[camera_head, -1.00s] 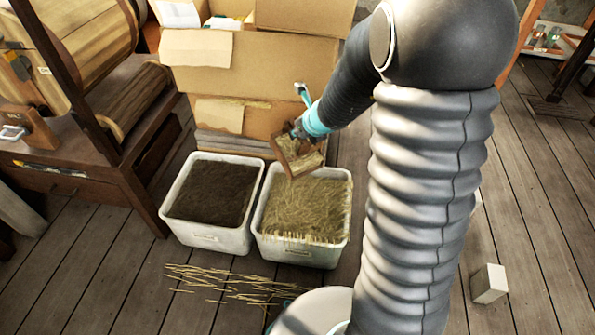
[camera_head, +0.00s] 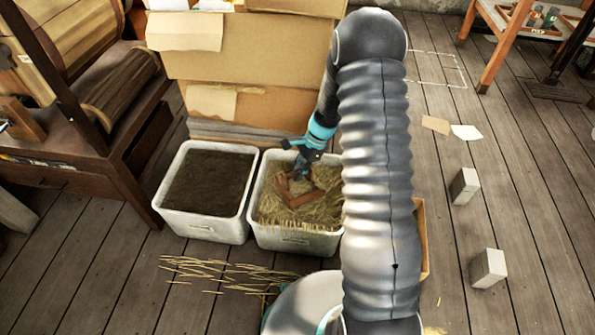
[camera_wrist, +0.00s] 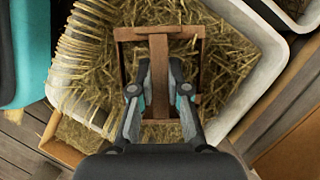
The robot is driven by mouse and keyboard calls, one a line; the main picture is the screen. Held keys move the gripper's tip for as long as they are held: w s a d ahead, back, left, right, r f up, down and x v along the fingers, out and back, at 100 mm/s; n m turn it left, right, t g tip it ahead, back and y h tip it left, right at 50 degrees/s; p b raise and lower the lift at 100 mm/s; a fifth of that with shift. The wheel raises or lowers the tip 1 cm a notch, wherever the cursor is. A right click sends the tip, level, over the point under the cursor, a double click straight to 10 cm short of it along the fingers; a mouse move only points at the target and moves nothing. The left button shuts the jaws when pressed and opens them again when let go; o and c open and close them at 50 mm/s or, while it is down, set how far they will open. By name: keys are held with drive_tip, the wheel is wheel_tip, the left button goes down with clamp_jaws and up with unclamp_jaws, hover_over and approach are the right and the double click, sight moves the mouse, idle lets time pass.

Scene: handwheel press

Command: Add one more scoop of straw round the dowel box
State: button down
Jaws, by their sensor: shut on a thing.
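My gripper (camera_head: 306,160) is shut on the handle of a wooden scoop (camera_head: 292,194). The fingers also show in the wrist view (camera_wrist: 159,95), one on each side of the handle, with the scoop's square wooden frame (camera_wrist: 125,35) ahead of them. The scoop is down in the straw (camera_head: 300,216) of the right white tub (camera_head: 293,240). Straw shows inside and around the frame, but I cannot tell how much it holds. A small tan box (camera_wrist: 66,148) with straw inside shows at lower left in the wrist view. I cannot make out a dowel box in it.
A white tub of dark soil (camera_head: 208,185) stands left of the straw tub. Large cardboard boxes (camera_head: 240,58) are stacked behind. Loose straw (camera_head: 215,273) lies on the floor in front. Two pale blocks (camera_head: 488,268) stand on the open floor at right. My arm hides part of the floor.

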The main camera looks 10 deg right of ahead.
drive_tip(key=shift+a+r+p, duration=0.15)
drive_tip(key=shift+r+p, duration=1.3)
drive_tip(key=shift+r, duration=0.7)
drive_tip(key=shift+a+r+p, duration=0.1)
drive_tip(key=shift+r+p, duration=1.35)
drive_tip(key=shift+r, duration=0.65)
drive_tip(key=shift+s, duration=0.1)
